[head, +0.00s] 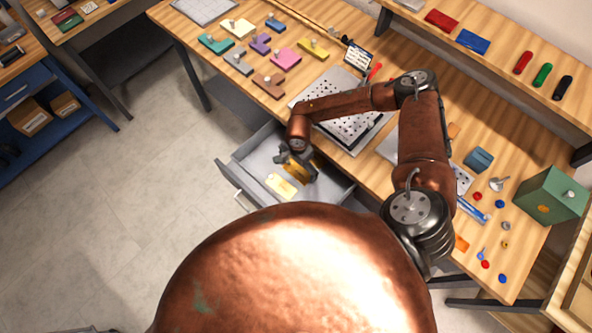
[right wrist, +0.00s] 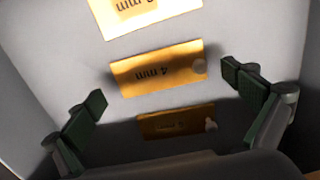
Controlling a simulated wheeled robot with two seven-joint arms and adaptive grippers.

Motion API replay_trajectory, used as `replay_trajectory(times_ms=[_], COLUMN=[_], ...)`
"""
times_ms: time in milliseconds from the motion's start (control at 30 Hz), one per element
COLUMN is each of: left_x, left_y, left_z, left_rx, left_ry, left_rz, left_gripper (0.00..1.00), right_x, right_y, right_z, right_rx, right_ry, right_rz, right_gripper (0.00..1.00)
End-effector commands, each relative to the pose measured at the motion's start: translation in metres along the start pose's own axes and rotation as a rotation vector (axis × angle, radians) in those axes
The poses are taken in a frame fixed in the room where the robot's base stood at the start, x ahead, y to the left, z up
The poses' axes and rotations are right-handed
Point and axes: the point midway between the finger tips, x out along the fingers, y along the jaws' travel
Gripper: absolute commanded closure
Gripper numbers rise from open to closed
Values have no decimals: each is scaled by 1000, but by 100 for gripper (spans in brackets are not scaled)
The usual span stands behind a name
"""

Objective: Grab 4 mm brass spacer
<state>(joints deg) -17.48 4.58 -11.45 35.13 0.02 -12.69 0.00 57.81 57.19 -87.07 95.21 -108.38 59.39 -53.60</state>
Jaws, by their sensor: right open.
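The 4 mm brass spacer (right wrist: 160,72) lies flat in an open drawer (head: 247,157), a gold plate with its label upside down in the right wrist view. My right gripper (right wrist: 164,84) is open and empty above it, with one finger off each end of the plate. In the head view my right gripper (head: 299,168) is inside the drawer opening and partly covers the brass plates. A brighter spacer (right wrist: 145,16) lies above the 4 mm one in the wrist view, cut by the frame edge. A darker, shadowed spacer (right wrist: 177,122) lies below it. My left gripper is not in view.
Above the drawer, the workbench (head: 222,65) holds a perforated plate (head: 345,125), several coloured blocks and a green box (head: 553,195). Open floor (head: 120,210) lies to the left.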

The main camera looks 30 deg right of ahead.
Motion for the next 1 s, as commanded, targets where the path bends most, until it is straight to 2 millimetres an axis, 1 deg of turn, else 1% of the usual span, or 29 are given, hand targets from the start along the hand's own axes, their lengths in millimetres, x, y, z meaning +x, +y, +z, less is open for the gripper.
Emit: replay_trajectory(times_ms=[33,133,233,333,367,633,1000], left_x=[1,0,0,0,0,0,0], left_y=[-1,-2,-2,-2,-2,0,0], left_z=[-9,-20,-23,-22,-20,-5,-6], left_rx=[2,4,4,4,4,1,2], left_ry=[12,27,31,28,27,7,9], left_rz=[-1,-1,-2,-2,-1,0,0], left_gripper=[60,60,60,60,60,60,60], right_x=[6,10,11,10,10,10,10], right_y=[0,0,0,0,0,0,0], right_z=[1,1,1,1,1,1,1], right_rx=[-1,-1,-2,-3,-3,-4,-3], right_ry=[-1,-1,0,0,0,0,0], right_rz=[1,1,0,0,0,0,1], right_gripper=[0,0,0,0,1,20,45])
